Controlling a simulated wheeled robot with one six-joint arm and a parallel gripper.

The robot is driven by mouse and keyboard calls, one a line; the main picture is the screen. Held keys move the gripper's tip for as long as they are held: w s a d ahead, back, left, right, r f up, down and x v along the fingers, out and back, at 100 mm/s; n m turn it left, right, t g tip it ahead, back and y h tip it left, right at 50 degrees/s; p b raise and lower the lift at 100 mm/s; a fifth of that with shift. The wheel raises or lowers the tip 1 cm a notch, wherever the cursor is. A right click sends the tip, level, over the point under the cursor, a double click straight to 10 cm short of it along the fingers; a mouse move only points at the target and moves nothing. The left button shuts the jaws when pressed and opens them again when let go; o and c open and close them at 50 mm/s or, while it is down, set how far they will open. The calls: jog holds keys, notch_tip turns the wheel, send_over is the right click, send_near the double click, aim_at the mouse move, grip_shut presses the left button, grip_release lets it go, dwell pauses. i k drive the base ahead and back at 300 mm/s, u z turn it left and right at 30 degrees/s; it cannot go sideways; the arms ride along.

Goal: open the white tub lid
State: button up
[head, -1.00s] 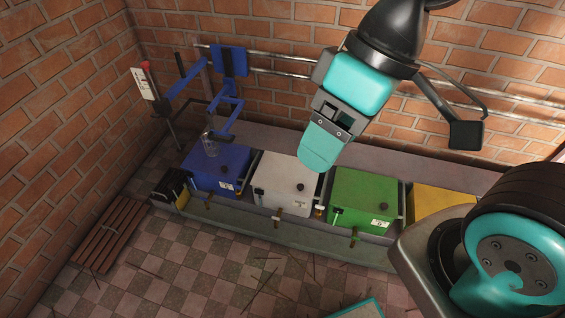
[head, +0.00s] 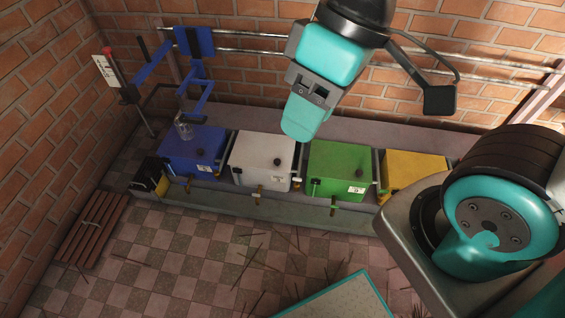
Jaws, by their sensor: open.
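The white tub (head: 257,172) stands in the row on the low ledge, between the blue tub and the green tub. Its lid (head: 258,149) lies flat and shut on top, with a dark round knob (head: 277,161) near its right front. My gripper (head: 299,132) hangs from the upper middle of the head view, pointing down. In the picture it overlaps the area between the white and green tubs, beside the white lid's right edge. It is empty, with nothing seen between the jaws. The gap between its fingers cannot be made out from this angle.
The blue tub (head: 192,153) has a clear glass vessel (head: 183,128) on it and a blue stand behind. The green tub (head: 338,172) and yellow tub (head: 413,172) are to the right. Metal pipes run along the brick wall. Thin sticks lie on the checkered floor near a slatted wooden rack (head: 92,228).

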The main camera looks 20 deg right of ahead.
aim_at(257, 150)
jog(key=z, duration=0.3)
jog(key=k, duration=0.2)
jog(key=u, duration=0.65)
jog(key=i, duration=1.05)
jog(key=z, duration=0.35)
